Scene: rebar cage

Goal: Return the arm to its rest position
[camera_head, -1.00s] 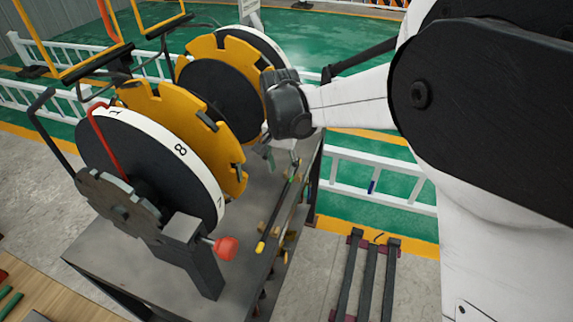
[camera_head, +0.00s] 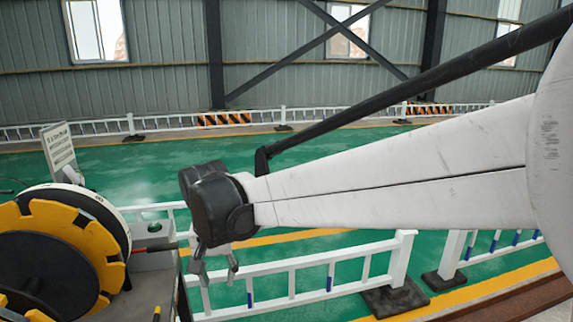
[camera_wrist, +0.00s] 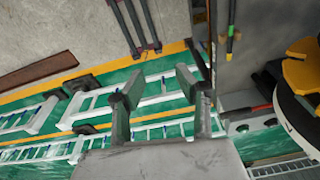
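My arm stretches from the right edge of the head view toward the middle, with its dark wrist at the left end. My gripper (camera_head: 216,270) hangs below that wrist, to the right of the yellow and black wheel and in front of the white fence. In the wrist view my gripper (camera_wrist: 158,80) has its two grey fingers apart, with nothing between them. The fence and the floor show beyond the fingers.
The yellow-rimmed wheel (camera_head: 95,245) stands at the lower left. White fences (camera_head: 290,285) cross the green floor (camera_head: 330,152). A white sign (camera_head: 60,150) stands at left. Dark rails (camera_wrist: 133,22) lie on the grey floor in the wrist view.

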